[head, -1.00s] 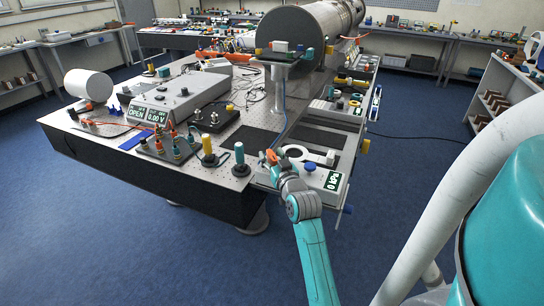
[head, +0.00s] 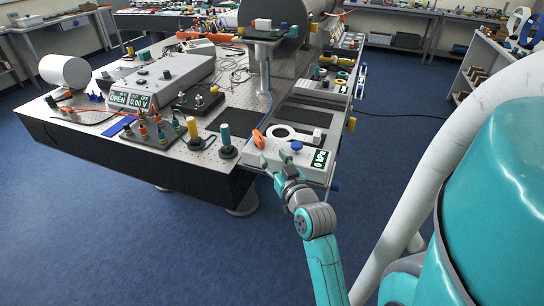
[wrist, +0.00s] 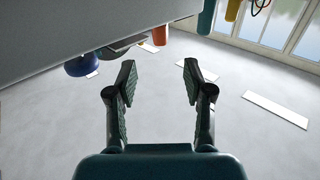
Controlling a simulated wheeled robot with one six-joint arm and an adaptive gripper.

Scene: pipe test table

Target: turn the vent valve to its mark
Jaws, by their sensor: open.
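A grey box with a "0 kPa" display (head: 319,160) sits at the near corner of the bench. On it are an orange lever-like part (head: 258,139) at its left end and a blue knob (head: 297,146) near the display. I cannot tell for sure which of these is the vent valve, and no mark is legible. My gripper (head: 281,164) is in front of the box's near face, open and empty. A blue rounded part (wrist: 84,66) and an orange part (wrist: 160,33) show beyond a grey surface.
A raised platform (head: 264,35) stands behind. Blue floor (head: 120,230) is clear in front of the bench.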

